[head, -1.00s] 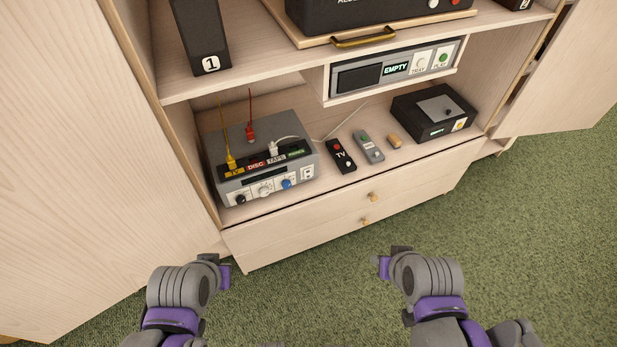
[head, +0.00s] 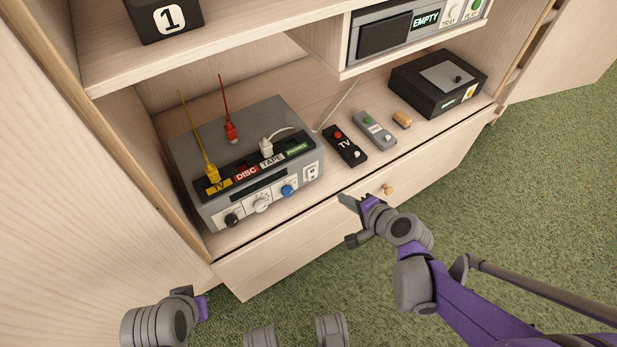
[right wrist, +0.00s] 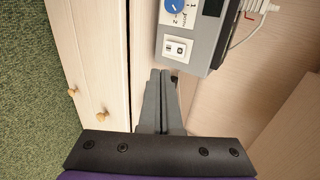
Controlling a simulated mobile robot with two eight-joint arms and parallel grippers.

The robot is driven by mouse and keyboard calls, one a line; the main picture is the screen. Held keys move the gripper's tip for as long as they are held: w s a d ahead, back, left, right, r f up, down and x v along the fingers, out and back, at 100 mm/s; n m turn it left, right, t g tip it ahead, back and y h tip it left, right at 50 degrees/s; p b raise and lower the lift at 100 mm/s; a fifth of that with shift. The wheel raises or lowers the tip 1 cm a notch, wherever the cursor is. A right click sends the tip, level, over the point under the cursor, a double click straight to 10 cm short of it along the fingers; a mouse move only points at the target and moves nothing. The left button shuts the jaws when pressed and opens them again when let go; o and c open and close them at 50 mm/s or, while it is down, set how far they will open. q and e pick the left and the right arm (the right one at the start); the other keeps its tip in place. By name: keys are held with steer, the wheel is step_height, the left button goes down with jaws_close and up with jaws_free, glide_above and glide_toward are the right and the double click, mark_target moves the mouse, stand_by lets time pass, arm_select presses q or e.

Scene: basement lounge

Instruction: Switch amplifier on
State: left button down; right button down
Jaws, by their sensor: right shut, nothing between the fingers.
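The amplifier is a grey box (head: 245,140) on the cabinet's lower shelf at left, with a dark display and black, white and blue knobs on its front. A white panel with a rocker switch (head: 311,172) is at the front's right end. The switch also shows in the right wrist view (right wrist: 178,48). My right gripper (head: 345,202) is shut and empty, in front of the drawer, right of and lower than the switch in the head view. In the right wrist view its fingertips (right wrist: 161,74) are just below the switch panel. My left gripper (head: 194,300) is low at left; its jaw opening is unclear.
Yellow (head: 211,172), red (head: 231,130) and white (head: 266,147) plugs stand on the amplifier's top. A TV remote (head: 345,146), a grey remote (head: 374,129) and a black box (head: 438,82) lie to its right. Drawer knobs (head: 388,189) stick out below the shelf.

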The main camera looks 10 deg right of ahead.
stand_by(0.3)
steer(key=b, duration=0.3)
glide_toward(313, 177)
step_height(313, 177, down, 3)
steer(key=w, duration=0.1)
steer(key=w+a, duration=0.1)
steer(key=w+b, duration=0.1)
steer(key=shift+w+a+f, duration=0.2)
steer(key=shift+w+f, duration=0.15)
steer(key=shift+f, duration=0.05)
steer(key=shift+w+a, duration=0.2)
steer(key=shift+w, duration=0.3)
